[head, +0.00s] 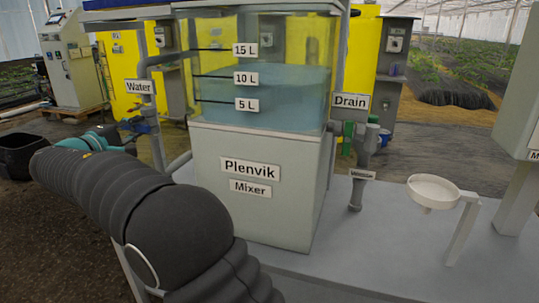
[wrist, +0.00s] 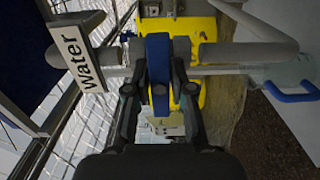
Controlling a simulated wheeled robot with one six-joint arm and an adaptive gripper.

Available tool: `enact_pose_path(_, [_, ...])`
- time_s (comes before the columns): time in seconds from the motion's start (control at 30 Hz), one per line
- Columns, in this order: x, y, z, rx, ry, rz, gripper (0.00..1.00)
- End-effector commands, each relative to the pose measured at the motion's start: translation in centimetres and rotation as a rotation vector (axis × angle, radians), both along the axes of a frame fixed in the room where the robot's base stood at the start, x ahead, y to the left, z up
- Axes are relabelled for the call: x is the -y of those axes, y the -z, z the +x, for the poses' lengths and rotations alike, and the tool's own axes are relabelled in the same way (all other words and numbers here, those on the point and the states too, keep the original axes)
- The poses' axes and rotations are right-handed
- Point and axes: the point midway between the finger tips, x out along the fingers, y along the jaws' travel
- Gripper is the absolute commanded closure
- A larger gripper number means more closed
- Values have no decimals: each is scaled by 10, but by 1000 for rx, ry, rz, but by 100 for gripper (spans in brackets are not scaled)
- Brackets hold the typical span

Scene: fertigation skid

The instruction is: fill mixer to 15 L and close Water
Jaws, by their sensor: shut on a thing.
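The mixer tank (head: 250,180) stands in the middle of the head view. Its clear upper part holds bluish water (head: 290,95), with the surface around or a little above the 10 L mark and clearly below the 15 L mark (head: 245,50). The Water label (head: 139,87) hangs on the pipe at its left and shows in the wrist view (wrist: 80,60). The blue Water valve handle (wrist: 158,75) is between the fingers of my gripper (wrist: 160,88), which is shut on it. In the head view my gripper (head: 125,138) is small and partly hidden by my arm.
The Drain label (head: 350,102) and a grey drain pipe (head: 363,150) are at the tank's right. A white round dish (head: 434,191) on a stand is further right on the grey platform (head: 400,240). A black bin (head: 20,155) stands at the far left.

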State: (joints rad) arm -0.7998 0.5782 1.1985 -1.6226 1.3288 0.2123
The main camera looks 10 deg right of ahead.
Motion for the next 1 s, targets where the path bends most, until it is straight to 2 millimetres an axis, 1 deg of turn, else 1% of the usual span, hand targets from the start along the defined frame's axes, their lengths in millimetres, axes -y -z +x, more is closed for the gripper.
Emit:
enact_pose_path(0.17, [0, -2, 0, -11, 1, -18, 100])
enact_pose_path(0.27, [0, -7, 0, -54, 1, -92, 100])
enact_pose_path(0.4, [0, 0, 0, -138, 1, -238, 100])
enact_pose_path(1.0, [0, 1, 0, -474, 1, -819, 100])
